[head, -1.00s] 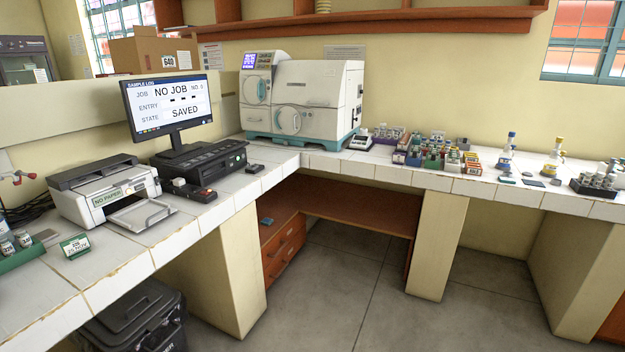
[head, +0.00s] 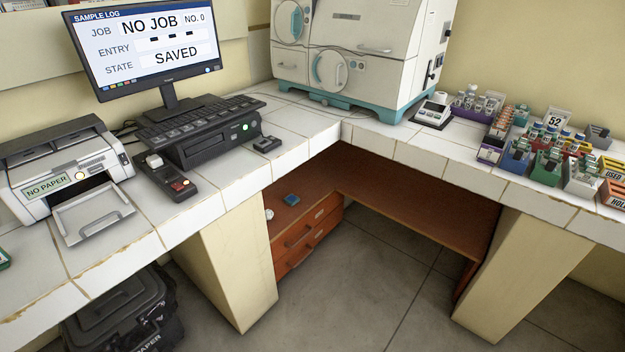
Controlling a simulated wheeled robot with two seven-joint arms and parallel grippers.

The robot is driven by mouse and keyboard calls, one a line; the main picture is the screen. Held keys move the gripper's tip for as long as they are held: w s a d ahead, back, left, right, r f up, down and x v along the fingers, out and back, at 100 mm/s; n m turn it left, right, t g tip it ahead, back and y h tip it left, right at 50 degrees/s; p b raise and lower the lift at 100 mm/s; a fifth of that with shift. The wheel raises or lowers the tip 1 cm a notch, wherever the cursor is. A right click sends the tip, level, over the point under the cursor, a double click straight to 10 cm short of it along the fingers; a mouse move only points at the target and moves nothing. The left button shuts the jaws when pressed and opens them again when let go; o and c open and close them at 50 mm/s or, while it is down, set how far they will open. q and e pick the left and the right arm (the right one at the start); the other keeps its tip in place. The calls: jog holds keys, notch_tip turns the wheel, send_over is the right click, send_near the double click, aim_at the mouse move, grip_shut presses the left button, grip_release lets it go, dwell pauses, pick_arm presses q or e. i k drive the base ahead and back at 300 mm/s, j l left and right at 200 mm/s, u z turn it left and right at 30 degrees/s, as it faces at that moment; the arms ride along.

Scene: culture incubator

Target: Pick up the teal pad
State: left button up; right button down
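A small flat teal-blue pad (head: 291,199) lies on top of the low brown drawer unit (head: 308,241), under the corner of the tiled counter. It is small in the head view, so its details are hard to tell. Nothing lies on it. Neither of my grippers shows in the head view.
The tiled counter (head: 229,185) overhangs the drawer unit. A support pillar (head: 228,265) stands left of the drawers and another (head: 512,270) stands to the right. A black bin (head: 122,312) sits under the left counter. The floor (head: 370,300) between the pillars is clear.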

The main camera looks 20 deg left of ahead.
aim_at(291, 199)
jog(key=i+u, duration=0.25)
jog(key=i, duration=0.2)
jog(key=i+l+u, duration=0.25)
jog(key=i, duration=0.2)
jog(key=i+l+u, duration=0.2)
jog(key=i, duration=0.2)
